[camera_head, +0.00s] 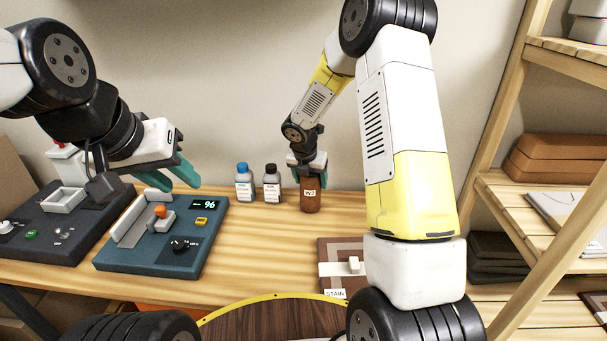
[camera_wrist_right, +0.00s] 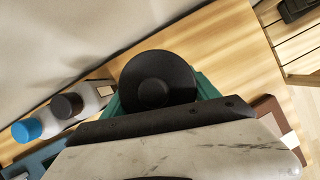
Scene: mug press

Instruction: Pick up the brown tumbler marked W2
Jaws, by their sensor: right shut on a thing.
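The brown tumbler marked W2 (camera_head: 310,200) stands upright at the back of the wooden table, near the wall. My right gripper (camera_head: 308,177) comes down on it from above, with its teal fingers around its upper part. In the right wrist view a round black top (camera_wrist_right: 157,80) sits between the teal fingers of my right gripper (camera_wrist_right: 158,95). The gripper is shut on the tumbler; I cannot tell whether its base touches the table. My left gripper (camera_head: 176,178) is over the blue-green device at the left, its teal fingers apart and nothing between them.
A blue-capped bottle (camera_head: 244,183) and a black-capped bottle (camera_head: 271,184) stand just left of the tumbler. The blue-green device (camera_head: 150,262) reads 96. A brown STAIN pad (camera_head: 330,250) lies in front of the tumbler. A wooden shelf (camera_head: 500,190) is at the right.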

